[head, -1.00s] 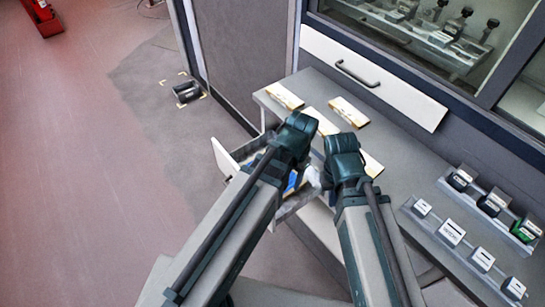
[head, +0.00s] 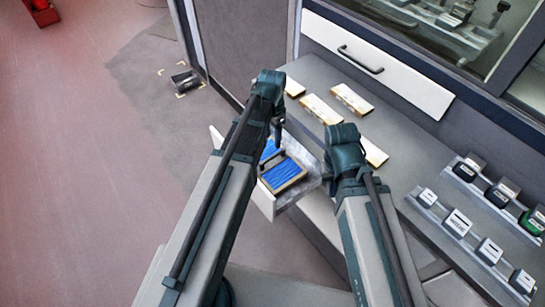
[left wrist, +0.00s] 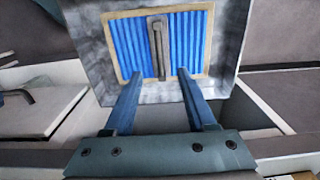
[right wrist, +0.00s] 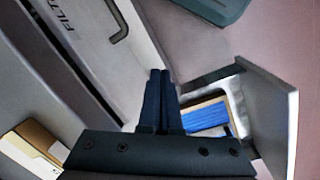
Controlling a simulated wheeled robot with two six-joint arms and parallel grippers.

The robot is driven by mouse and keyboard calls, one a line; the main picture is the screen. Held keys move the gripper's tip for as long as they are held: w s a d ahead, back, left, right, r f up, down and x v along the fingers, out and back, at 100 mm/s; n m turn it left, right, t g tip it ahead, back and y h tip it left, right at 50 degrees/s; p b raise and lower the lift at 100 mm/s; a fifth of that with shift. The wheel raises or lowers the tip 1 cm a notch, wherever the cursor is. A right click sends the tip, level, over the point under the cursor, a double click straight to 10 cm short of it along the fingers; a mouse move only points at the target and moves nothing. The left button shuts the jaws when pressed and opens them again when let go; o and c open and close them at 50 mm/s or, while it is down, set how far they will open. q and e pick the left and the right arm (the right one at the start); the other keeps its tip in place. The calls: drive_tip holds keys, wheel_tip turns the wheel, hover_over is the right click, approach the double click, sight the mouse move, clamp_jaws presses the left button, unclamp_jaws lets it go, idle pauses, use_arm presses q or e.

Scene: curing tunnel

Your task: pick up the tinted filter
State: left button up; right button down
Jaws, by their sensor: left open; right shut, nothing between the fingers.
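The filter, blue and pleated in a tan frame (head: 284,173), lies in an open drawer (head: 262,200). In the left wrist view the filter (left wrist: 195,50) has a dark grey bar handle (left wrist: 157,45) across its middle. My left gripper (left wrist: 158,75) is open and empty, its fingertips over the near edge of the filter, one on each side of the handle's line. I cannot tell the gap to the filter. My right gripper (right wrist: 160,75) is shut and empty; the filter (right wrist: 207,117) shows partly behind it. In the head view its fingers are hidden by my wrist.
A grey counter (head: 395,150) holds several pale packets (head: 352,98) and racks of small labelled boxes (head: 458,222) at the right. A closed white drawer front with a handle (head: 362,60) is above it. A dark block (head: 184,80) sits on the floor inside corner marks.

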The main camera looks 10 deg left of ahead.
sight(273, 156)
use_arm(q)
wheel_tip(273, 156, down, 10)
drive_tip(key=b, duration=0.9)
drive_tip(key=shift+r, duration=0.15)
drive_tip(key=shift+c, duration=0.2)
clamp_jaws()
idle(0.5)
drive_tip(key=shift+r, duration=0.15)
wheel_tip(273, 156, up, 5)
drive_tip(key=p, duration=0.4)
drive_tip(key=shift+p, duration=0.4)
drive_tip(key=shift+r+p, duration=1.15)
drive_tip(key=shift+p, duration=0.1)
